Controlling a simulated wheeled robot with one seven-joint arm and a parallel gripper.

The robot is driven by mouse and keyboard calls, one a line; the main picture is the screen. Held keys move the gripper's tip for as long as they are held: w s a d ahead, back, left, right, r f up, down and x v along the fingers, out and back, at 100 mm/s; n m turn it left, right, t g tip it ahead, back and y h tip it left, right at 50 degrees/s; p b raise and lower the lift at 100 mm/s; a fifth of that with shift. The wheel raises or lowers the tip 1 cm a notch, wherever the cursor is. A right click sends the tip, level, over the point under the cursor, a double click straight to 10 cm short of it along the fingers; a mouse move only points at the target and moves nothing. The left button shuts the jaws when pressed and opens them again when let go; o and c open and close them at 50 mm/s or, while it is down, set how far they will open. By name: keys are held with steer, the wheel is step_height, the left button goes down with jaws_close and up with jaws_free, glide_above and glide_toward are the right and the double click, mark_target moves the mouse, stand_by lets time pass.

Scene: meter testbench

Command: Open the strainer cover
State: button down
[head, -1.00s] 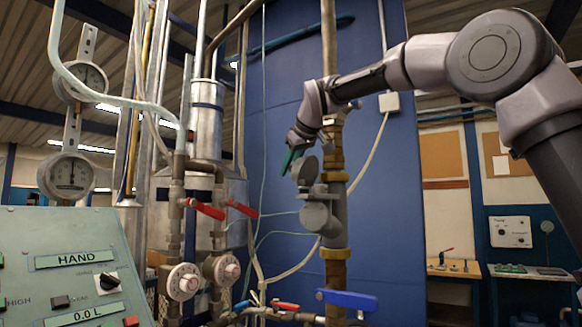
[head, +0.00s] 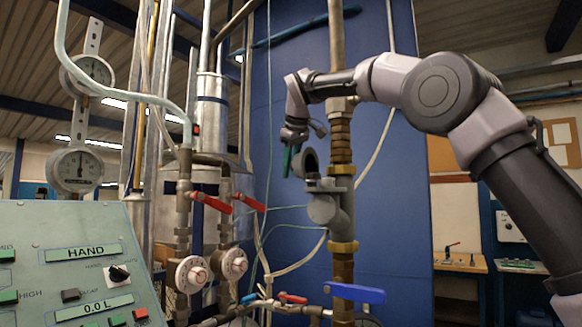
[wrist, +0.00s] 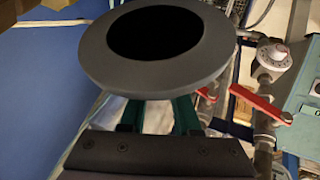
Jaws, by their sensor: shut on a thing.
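The strainer (head: 340,212) is a grey fitting on the vertical pipe in the head view, with a short flange at its top. Its grey round cover (head: 313,162) stands swung up above that flange, its dark hollow side facing right. In the wrist view the cover (wrist: 85,55) is a large grey ring with a black hollow, close to the camera. My gripper (head: 290,161) is at the cover's left side, its green fingers pointing down. The fingers (wrist: 158,112) are shut on the cover; the ring hides their tips in the wrist view.
The brass-jointed pipe (head: 341,135) runs close beside my gripper. A blue valve handle (head: 355,293) is below the strainer. Red valve levers (head: 215,203) and a green control panel (head: 75,265) are to the left. A blue wall (head: 395,230) stands behind.

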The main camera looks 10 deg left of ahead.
steer(key=shift+s+a+f+g+h, duration=0.1)
steer(key=shift+a+f+g+h, duration=0.1)
steer(key=shift+f, duration=0.2)
steer(key=shift+s+a+f+g+h, duration=0.1)
steer(key=shift+a+f, duration=0.05)
steer(key=shift+f, duration=0.2)
steer(key=c, duration=1)
jaws_free()
steer(key=o, duration=0.4)
steer(key=shift+s+d+r, duration=0.1)
steer(key=shift+r, duration=0.05)
steer(key=shift+d+r, duration=0.1)
steer(key=v, duration=1)
steer(key=shift+s+r, duration=0.15)
steer(key=shift+r, duration=0.2)
